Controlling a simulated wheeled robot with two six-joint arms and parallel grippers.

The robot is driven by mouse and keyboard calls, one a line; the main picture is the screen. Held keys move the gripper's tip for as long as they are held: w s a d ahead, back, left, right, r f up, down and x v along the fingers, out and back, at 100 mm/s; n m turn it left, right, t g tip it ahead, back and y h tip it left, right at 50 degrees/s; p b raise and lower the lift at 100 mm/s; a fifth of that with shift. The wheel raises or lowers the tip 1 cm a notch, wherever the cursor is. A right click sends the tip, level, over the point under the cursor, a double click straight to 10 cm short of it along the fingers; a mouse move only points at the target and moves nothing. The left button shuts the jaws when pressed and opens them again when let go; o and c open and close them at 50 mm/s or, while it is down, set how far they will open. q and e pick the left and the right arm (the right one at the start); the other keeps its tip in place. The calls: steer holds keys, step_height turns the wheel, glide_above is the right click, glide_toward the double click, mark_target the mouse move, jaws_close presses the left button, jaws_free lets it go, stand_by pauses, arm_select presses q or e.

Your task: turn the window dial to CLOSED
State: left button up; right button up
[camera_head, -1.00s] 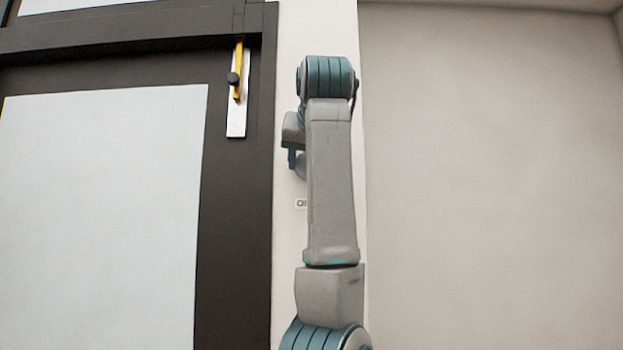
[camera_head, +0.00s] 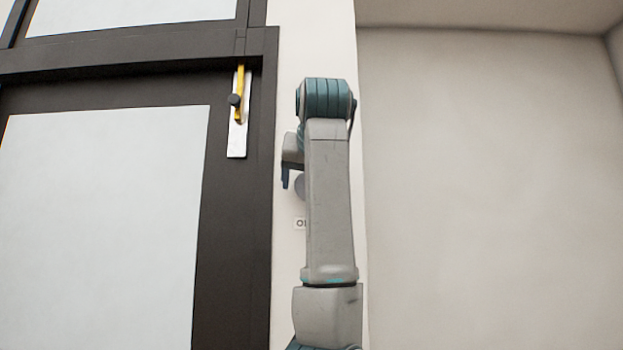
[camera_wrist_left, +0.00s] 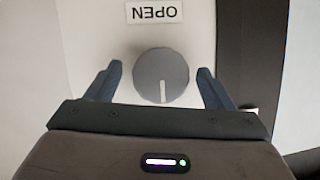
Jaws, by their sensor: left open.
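The window dial (camera_wrist_left: 162,77) is a round grey knob on the white wall strip, with a white line pointing away from the OPEN label (camera_wrist_left: 154,13). The label reads upside down in the left wrist view. My left gripper (camera_wrist_left: 160,70) is open, one dark blue finger on each side of the dial, with a gap to it on both sides. In the head view my left arm hides most of the gripper (camera_head: 285,177); the dial (camera_head: 300,187) shows only partly behind the arm, above the half-hidden label (camera_head: 299,223). No CLOSED label is visible. My right gripper is out of view.
A dark-framed window (camera_head: 235,220) with pale panes fills the left of the head view. A silver plate (camera_head: 237,145) with a yellow bar (camera_head: 240,80) and dark knob sits on its frame. A bare pale wall (camera_head: 490,190) lies on the right.

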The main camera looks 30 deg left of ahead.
arm_select(q)
steer(key=b+v, duration=0.7)
steer(key=v, duration=0.3)
steer(key=shift+s+d+b, duration=0.2)
steer(key=shift+s+b, duration=0.05)
steer(key=shift+b, duration=0.1)
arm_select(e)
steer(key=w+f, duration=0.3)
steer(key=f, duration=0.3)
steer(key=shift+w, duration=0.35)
arm_select(q)
steer(key=shift+r, duration=0.15)
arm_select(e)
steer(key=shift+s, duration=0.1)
